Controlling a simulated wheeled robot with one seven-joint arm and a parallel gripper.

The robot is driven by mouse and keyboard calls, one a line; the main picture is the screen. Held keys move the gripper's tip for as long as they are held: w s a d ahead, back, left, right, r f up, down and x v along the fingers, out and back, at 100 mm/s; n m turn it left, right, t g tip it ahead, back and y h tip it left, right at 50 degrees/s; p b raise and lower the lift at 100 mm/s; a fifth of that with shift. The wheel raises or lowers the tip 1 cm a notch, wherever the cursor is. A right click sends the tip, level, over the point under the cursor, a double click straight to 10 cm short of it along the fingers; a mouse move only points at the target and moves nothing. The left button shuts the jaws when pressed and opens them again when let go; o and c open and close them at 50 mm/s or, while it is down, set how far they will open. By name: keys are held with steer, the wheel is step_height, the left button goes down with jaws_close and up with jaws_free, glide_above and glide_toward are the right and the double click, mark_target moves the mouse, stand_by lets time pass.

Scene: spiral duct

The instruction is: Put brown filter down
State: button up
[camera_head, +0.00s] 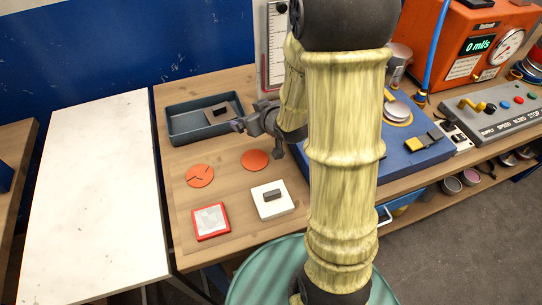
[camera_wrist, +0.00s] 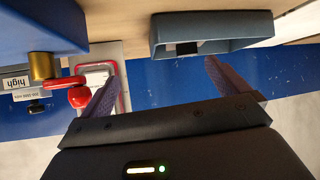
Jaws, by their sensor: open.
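A brownish-grey square filter (camera_head: 218,113) with a dark block on its top lies in the dark blue-grey tray (camera_head: 177,128), toward its right end, in the head view. My gripper (camera_head: 238,126) is beside the tray's right end, close to the filter and apart from it. In the wrist view my gripper (camera_wrist: 162,74) has its two fingers spread with nothing between them. The tray (camera_wrist: 222,32) shows beyond the fingertips at the top, with a small dark patch in it; I cannot tell whether that is the filter's block.
A white square piece with a dark block (camera_head: 272,205), a red-framed piece (camera_head: 211,234) and two orange discs (camera_head: 200,176) (camera_head: 254,160) lie on the wooden table (camera_head: 180,240). A blue box (camera_head: 405,160) stands to the right. A white table (camera_head: 95,200) is clear at left.

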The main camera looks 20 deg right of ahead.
steer(key=s+g, duration=0.1)
steer(key=s, duration=0.1)
steer(key=s+m+g+h, duration=0.1)
steer(key=s, duration=0.1)
steer(key=s+d+g+h, duration=0.1)
steer(key=s+g, duration=0.1)
steer(key=s, duration=0.1)
steer(key=shift+f+m, duration=0.35)
steer(key=shift+m, duration=0.05)
steer(key=s+g, duration=0.1)
steer(key=s, duration=0.2)
steer(key=s+a+m+g, duration=0.1)
steer(key=s+g, duration=0.1)
steer(key=s, duration=0.1)
steer(key=s+g, duration=0.1)
steer(key=s, duration=0.3)
steer(key=shift+a+r, duration=0.15)
steer(key=shift+a, duration=0.15)
